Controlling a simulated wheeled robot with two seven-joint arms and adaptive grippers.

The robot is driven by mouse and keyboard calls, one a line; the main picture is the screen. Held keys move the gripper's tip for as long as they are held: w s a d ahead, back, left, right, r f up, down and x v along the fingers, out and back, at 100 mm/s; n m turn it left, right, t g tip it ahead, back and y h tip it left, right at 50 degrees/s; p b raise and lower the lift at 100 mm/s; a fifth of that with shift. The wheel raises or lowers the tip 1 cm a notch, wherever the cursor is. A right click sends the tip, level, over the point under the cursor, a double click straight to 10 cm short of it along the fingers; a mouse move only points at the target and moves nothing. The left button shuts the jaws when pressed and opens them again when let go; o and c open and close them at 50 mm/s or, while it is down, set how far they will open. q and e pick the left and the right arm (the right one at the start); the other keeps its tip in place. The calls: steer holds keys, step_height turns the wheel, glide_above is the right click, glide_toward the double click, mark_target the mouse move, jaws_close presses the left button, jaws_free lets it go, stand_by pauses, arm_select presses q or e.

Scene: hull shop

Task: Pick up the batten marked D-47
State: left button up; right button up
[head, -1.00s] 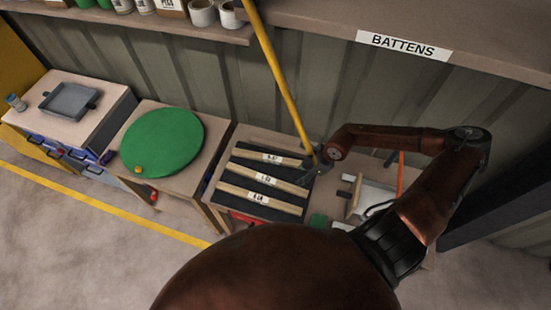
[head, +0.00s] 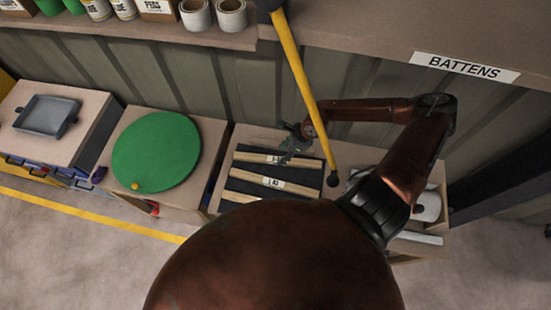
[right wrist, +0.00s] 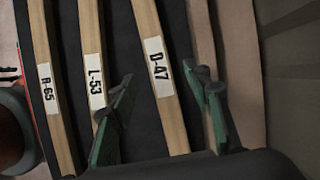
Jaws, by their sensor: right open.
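The batten marked D-47 (right wrist: 157,70) is a pale wood strip with a white label, rightmost of three in the right wrist view. It appears to be the farthest batten (head: 250,157) in the head view, where its label is too small to read. My right gripper (right wrist: 165,85) is open, with one green-padded finger on each side of D-47; I cannot tell how far above it the fingers are. In the head view my right gripper (head: 291,142) is at the far batten's right part, partly covering it. My left gripper is not in view.
Battens L-53 (right wrist: 92,70) and R-65 (right wrist: 48,90) lie beside D-47 on a dark mat (head: 238,184). My left-hand finger reaches beside L-53. A yellow rod (head: 300,80) crosses the head view. A green disc (head: 155,150) lies on the table to the left.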

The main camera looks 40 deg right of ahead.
mark_target(277, 159)
steer(key=x, duration=0.3)
steer(key=shift+a+f, duration=0.1)
steer(key=shift+f, duration=0.25)
steer(key=shift+a+f, duration=0.1)
steer(key=shift+f, duration=0.3)
steer(key=shift+w+f, duration=0.1)
steer(key=shift+f, duration=0.1)
steer(key=c, duration=1)
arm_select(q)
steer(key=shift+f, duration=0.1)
arm_select(e)
jaws_close()
